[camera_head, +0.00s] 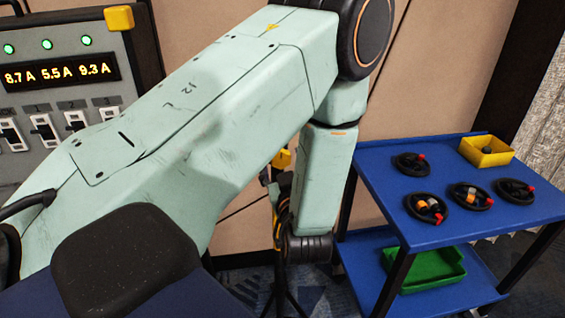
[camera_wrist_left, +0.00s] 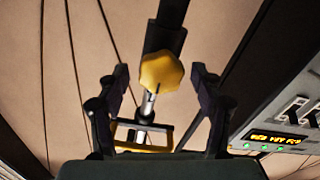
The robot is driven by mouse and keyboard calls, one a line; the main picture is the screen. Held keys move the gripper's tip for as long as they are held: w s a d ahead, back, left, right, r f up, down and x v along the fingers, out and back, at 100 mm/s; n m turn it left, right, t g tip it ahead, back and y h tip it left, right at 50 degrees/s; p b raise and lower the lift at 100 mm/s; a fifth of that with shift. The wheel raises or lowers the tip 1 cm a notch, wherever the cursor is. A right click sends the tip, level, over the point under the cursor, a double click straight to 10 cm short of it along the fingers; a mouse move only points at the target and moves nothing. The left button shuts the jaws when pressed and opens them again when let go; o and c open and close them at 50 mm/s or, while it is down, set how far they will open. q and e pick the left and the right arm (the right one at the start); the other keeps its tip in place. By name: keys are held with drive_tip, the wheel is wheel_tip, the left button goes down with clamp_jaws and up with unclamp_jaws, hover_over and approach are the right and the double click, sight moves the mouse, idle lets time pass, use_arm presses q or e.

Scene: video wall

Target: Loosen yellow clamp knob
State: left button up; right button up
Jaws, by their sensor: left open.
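The yellow clamp knob (camera_wrist_left: 161,72) has a lobed rim and sits on a dark post in the left wrist view. A metal rod and a yellow frame (camera_wrist_left: 143,139) show below it. My left gripper (camera_wrist_left: 156,84) is open, with one dark finger on each side of the knob and a gap to both. In the head view a small yellow part (camera_head: 281,159) shows beside my left forearm, which hides most of that spot. My right gripper is in neither view.
A panel (camera_head: 60,75) with green lamps, amber readouts and switches stands at the left.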

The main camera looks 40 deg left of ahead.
use_arm(q)
drive_tip(key=shift+a, duration=0.15)
drive_tip(key=shift+c, duration=0.2)
drive_tip(key=c, duration=1.1)
